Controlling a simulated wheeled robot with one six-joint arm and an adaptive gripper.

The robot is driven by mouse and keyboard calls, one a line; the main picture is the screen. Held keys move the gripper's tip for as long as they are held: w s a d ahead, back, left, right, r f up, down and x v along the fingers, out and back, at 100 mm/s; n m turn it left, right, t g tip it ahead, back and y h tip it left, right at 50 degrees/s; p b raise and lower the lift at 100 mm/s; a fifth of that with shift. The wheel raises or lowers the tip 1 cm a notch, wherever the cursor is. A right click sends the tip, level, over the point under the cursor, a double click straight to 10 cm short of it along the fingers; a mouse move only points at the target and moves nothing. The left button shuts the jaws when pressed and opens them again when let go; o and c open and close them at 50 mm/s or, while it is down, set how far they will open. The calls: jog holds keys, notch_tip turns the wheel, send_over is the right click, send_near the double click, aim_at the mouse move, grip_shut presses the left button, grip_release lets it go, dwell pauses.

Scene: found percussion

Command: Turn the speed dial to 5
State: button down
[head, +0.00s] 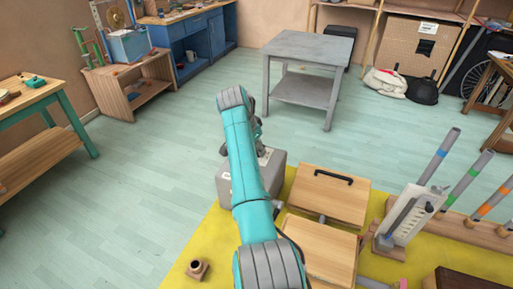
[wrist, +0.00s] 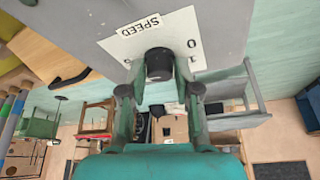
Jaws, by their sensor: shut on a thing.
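The speed dial (wrist: 158,62) is a black round knob on a white panel (wrist: 120,48) with a "SPEED" label in the wrist view. My gripper (wrist: 158,80) is shut on the dial, one finger on each side. In the head view the panel's grey box (head: 225,186) stands at the back of the yellow mat, and my arm hides the dial and most of my gripper.
Wooden boxes (head: 328,195), one with a black handle, stand right of the grey box. A white upright device (head: 410,215) and a rack with coloured tubes (head: 470,228) are further right. A small brown cup (head: 197,268) sits front left. A grey table (head: 310,47) stands behind, with open floor around.

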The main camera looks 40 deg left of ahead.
jog(key=c, duration=0.8)
grip_release()
jog(key=shift+f, duration=0.1)
jog(key=v, duration=1.2)
jog(key=shift+w, duration=0.1)
